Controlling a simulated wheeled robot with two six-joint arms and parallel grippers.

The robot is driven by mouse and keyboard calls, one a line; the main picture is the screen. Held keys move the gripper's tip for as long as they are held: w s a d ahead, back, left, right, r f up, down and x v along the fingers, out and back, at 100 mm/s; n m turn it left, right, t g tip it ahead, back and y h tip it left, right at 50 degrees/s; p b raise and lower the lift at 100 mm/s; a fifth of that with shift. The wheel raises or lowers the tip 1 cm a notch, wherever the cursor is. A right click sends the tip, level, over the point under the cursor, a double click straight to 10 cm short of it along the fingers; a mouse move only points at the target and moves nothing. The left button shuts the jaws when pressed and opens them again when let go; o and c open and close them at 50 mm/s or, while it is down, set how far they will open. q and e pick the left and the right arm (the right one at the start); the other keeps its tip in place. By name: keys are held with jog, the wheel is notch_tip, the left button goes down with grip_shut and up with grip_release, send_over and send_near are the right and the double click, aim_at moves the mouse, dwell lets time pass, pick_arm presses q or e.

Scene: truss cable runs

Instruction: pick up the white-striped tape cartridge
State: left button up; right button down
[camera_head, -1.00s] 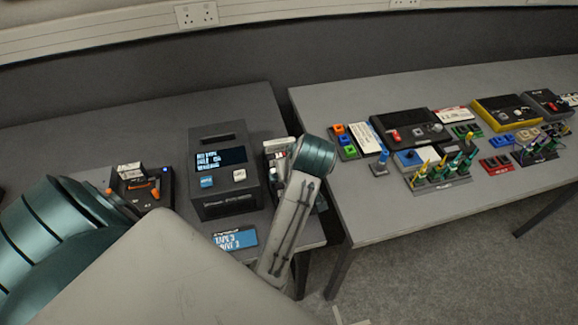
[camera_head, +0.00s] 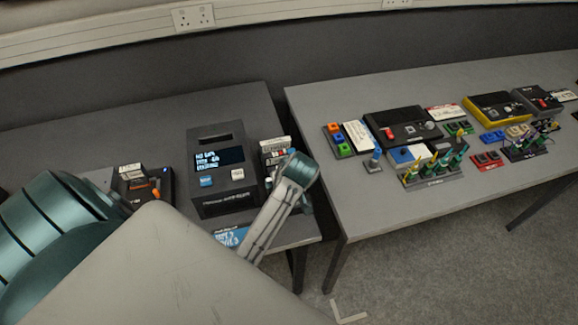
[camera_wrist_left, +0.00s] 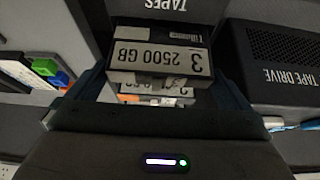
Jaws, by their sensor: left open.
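A dark tape cartridge with a pale label reading "3 2500 GB" (camera_wrist_left: 160,58) sits in the tapes rack (camera_wrist_left: 165,8) in the left wrist view, its text upside down. Another labelled cartridge (camera_wrist_left: 155,89) shows just below it, with a bit of orange beside it. I cannot tell for sure which one bears the white stripe. My left gripper (camera_wrist_left: 163,76) is open, its dark fingers on either side of the cartridges; contact cannot be made out. In the head view the rack (camera_head: 274,150) shows behind my forearm, which hides the fingertips. My right gripper is not in view.
The tape drive (camera_wrist_left: 275,60) stands close on the right in the wrist view. In the head view a dark unit with a lit screen (camera_head: 220,185) stands left of the rack. Coloured blocks and devices (camera_head: 405,125) fill the right table. A gap separates the tables.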

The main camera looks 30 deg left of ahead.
pick_arm(q)
jog(key=c, duration=1.1)
